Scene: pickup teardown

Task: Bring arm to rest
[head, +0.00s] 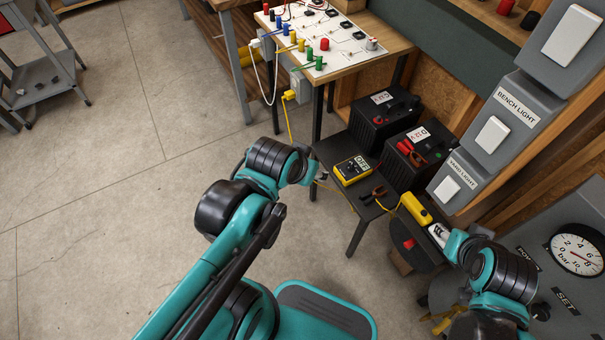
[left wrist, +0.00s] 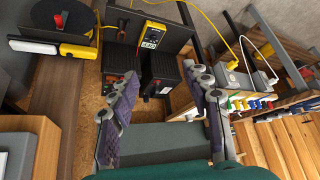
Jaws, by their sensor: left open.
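My left arm reaches in from the left in the head view. Its gripper (head: 318,181) is beside the small dark bench, left of the yellow multimeter (head: 352,170). In the left wrist view the two fingers of my left gripper (left wrist: 162,98) are spread wide with nothing between them. My right arm comes in from the lower right. Its wrist (head: 487,262) is close to a yellow and white hand lamp (head: 416,209). The right fingers are not clear, so I cannot tell whether they touch the lamp.
Two black battery boxes (head: 384,122) stand behind the multimeter. A wooden bench (head: 385,42) carries a board with coloured terminals. Grey switch boxes (head: 492,135) and a pressure gauge (head: 577,254) are at right. Open concrete floor (head: 110,180) lies left.

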